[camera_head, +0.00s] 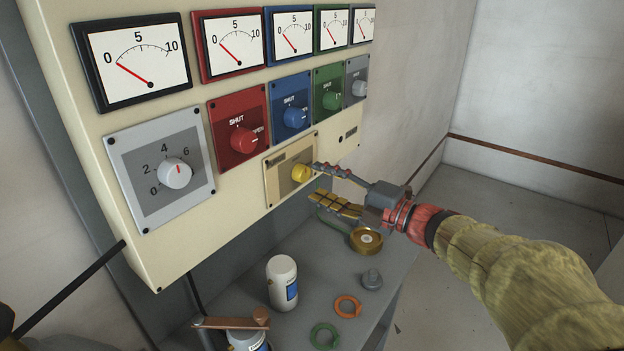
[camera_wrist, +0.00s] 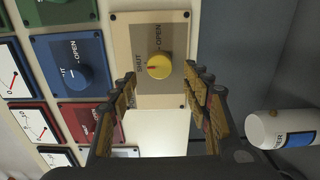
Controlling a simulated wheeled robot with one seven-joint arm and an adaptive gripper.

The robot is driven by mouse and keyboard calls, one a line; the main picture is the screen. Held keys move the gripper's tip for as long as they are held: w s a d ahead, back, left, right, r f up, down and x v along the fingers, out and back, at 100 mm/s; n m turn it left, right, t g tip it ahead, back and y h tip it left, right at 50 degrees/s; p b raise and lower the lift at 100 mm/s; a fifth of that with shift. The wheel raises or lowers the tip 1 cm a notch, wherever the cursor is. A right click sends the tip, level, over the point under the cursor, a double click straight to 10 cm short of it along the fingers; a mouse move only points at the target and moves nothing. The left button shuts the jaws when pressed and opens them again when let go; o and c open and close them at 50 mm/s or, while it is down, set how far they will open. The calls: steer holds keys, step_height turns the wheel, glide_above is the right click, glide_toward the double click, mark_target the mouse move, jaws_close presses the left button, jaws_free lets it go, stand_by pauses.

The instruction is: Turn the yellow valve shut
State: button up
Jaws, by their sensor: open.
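The yellow valve (camera_head: 302,173) is a round knob on a beige plate (camera_head: 273,187), low on the cream panel. In the wrist view the yellow valve (camera_wrist: 159,66) carries a short dark mark, and its plate is lettered SHUT and OPEN; the mark points toward the SHUT side. My gripper (camera_head: 318,182) is open, with its fingers pointing at the plate from the right. In the wrist view my gripper (camera_wrist: 162,80) has one finger on each side of the valve's line, with the knob beyond the tips. Whether a finger touches the knob is unclear.
Red (camera_head: 242,141), blue (camera_head: 295,117), green (camera_head: 332,100) and grey knobs sit above the valve, under several dial meters. A larger grey dial (camera_head: 175,172) is at left. A grey shelf below holds a white bottle (camera_head: 283,284), rings (camera_head: 347,306) and a tape roll (camera_head: 366,241).

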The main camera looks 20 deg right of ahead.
steer(key=v, duration=0.8)
stand_by(0.4)
